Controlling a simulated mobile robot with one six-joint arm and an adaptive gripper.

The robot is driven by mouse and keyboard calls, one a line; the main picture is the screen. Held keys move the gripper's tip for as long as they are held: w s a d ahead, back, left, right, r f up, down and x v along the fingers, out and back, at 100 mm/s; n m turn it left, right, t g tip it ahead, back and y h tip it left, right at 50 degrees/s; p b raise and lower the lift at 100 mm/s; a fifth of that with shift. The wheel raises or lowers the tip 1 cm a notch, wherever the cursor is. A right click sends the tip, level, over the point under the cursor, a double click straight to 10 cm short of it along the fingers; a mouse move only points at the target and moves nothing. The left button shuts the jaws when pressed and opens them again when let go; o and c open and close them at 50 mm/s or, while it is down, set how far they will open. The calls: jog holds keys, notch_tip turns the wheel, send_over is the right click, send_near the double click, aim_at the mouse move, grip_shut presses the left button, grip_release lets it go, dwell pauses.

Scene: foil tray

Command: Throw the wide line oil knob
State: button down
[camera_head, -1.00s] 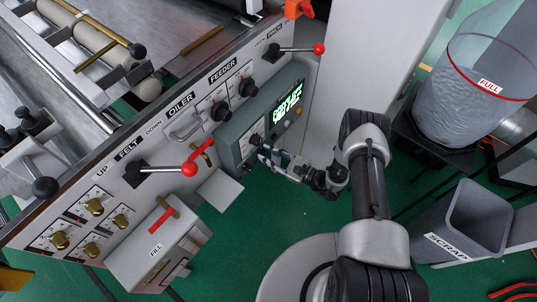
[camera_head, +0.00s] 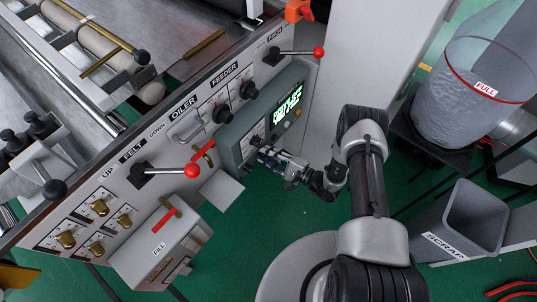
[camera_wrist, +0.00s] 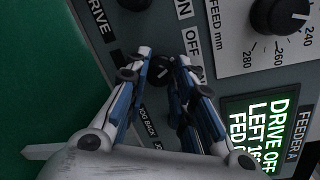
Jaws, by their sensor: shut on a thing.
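My gripper (camera_head: 264,155) is at the grey feeder control box. In the wrist view its two fingers (camera_wrist: 164,58) are shut on a small black knob (camera_wrist: 161,74) below the ON and OFF labels, mostly hidden between them. Brass knobs (camera_head: 99,207) stand in a group on the light panel at the lower left, apart from my gripper. Two black knobs (camera_head: 249,89) sit by the OILER and FEEDER labels. Their small markings are too small to read, and I cannot tell which knob is the wide line oil knob.
The feeder box's lit display (camera_wrist: 262,125) reads DRIVE OFF. Red-tipped levers (camera_head: 190,171) stick out from the panel. A FILL box (camera_head: 150,250) stands at the lower left, a SCRAP bin (camera_head: 445,225) at right.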

jog(key=shift+n, duration=0.4)
jog(key=c, duration=1.3)
grip_release()
jog(key=v, duration=1.2)
jog(key=shift+r, duration=0.15)
